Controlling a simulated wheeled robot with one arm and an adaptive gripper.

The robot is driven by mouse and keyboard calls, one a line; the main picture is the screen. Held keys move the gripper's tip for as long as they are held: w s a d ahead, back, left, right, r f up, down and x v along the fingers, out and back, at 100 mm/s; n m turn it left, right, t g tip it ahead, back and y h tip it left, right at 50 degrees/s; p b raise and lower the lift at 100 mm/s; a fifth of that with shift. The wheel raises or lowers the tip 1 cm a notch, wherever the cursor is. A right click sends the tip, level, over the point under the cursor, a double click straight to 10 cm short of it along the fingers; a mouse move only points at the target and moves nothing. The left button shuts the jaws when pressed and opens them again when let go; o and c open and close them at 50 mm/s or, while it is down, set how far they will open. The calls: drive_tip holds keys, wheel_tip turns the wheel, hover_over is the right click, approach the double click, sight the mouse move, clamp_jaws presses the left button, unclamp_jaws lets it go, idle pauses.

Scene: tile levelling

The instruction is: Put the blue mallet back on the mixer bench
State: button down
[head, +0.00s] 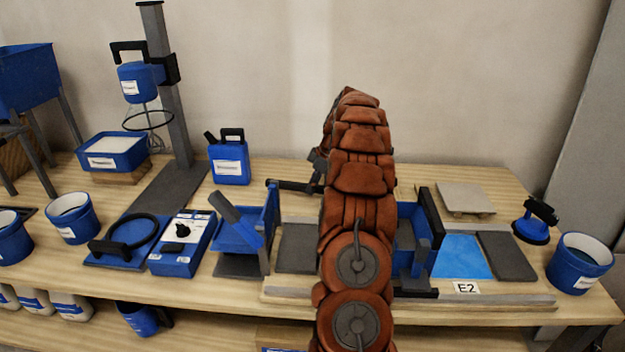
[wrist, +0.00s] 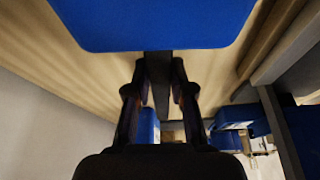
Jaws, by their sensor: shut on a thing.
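The blue mallet's broad head (wrist: 155,22) fills the top of the wrist view. Its dark handle (wrist: 158,98) runs down between the fingers of my gripper (wrist: 160,75), which is shut on it. In the head view my arm hides most of the gripper (head: 318,165). A dark bar (head: 293,186) juts out left of the arm there; I cannot tell for sure whether it is the mallet's handle. The wooden bench (head: 200,291) runs across the head view, with the mixer (head: 135,80) on its stand at the left.
A blue jug (head: 229,163), a blue control box (head: 182,243) and a blue tray (head: 112,152) crowd the bench's left half. A blue bucket (head: 579,264) and a suction cup (head: 536,222) stand at the right. Bare wood shows at the back, around the arm.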

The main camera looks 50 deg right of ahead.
drive_tip(key=shift+f, duration=0.35)
drive_tip(key=shift+f+b, duration=0.3)
drive_tip(key=shift+f, duration=0.15)
idle(0.4)
drive_tip(key=c, duration=0.9)
unclamp_jaws()
drive_tip(key=shift+r, duration=0.1)
drive_tip(key=v, duration=1)
drive_tip(key=shift+d+r, duration=0.2)
drive_tip(key=shift+r, duration=0.1)
drive_tip(key=shift+s+r, duration=0.3)
drive_tip(key=shift+r, duration=0.25)
